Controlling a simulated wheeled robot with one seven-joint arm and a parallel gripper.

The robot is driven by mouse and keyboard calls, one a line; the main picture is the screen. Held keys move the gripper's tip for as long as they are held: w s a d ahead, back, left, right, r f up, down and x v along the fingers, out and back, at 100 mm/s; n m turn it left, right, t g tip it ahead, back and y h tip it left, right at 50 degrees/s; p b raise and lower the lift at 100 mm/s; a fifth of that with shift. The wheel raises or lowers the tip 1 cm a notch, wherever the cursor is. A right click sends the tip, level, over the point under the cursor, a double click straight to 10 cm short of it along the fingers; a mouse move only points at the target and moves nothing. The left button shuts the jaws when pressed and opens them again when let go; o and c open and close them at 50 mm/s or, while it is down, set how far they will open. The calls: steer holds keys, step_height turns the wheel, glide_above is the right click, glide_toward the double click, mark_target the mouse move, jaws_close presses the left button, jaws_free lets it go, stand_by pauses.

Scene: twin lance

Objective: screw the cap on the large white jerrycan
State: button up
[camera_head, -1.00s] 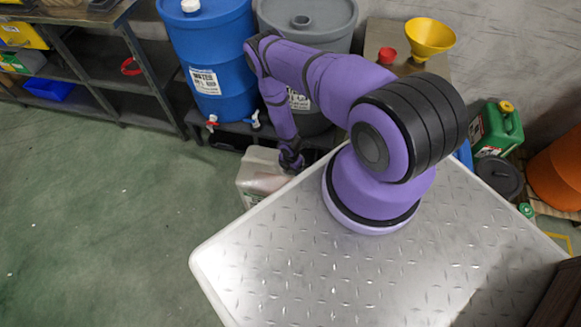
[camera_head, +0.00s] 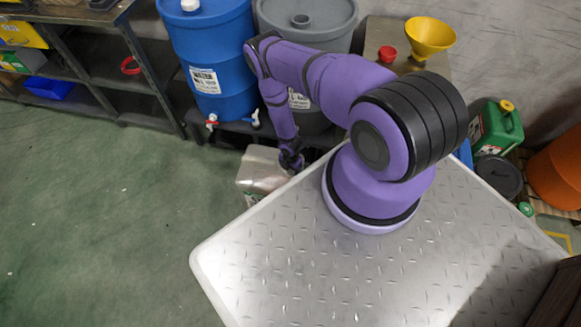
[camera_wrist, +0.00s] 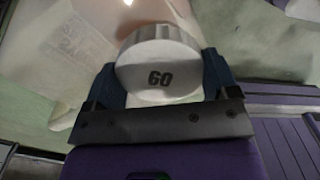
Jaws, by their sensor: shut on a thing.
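The large white jerrycan (camera_head: 258,172) stands on the floor beyond my metal deck, partly hidden by the deck edge and my arm. Its pale body with raised lettering also fills the upper left of the wrist view (camera_wrist: 75,35). My gripper (camera_head: 291,163) is at the right side of the jerrycan's top. In the wrist view my gripper (camera_wrist: 160,82) is shut on a white ribbed cap (camera_wrist: 158,62) marked 60, with one dark finger on each side. The jerrycan's neck is hidden, and I cannot tell whether the cap touches it.
A blue barrel (camera_head: 212,55) and a grey barrel (camera_head: 330,28) stand on a low dark stand behind the jerrycan. A red cap (camera_head: 387,55) and a yellow funnel (camera_head: 430,38) are farther right. A green can (camera_head: 498,130) stands at right. The floor at left is clear.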

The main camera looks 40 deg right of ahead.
steer(key=shift+f, duration=0.6)
stand_by(0.9)
steer(key=o, duration=0.9)
steer(key=c, duration=0.9)
steer(key=m, duration=0.5)
steer(key=shift+m, duration=0.3)
steer(key=m, duration=0.3)
steer(key=shift+m, duration=0.4)
steer(key=m, duration=0.8)
steer(key=shift+w, duration=0.1)
steer(key=shift+m, duration=0.4)
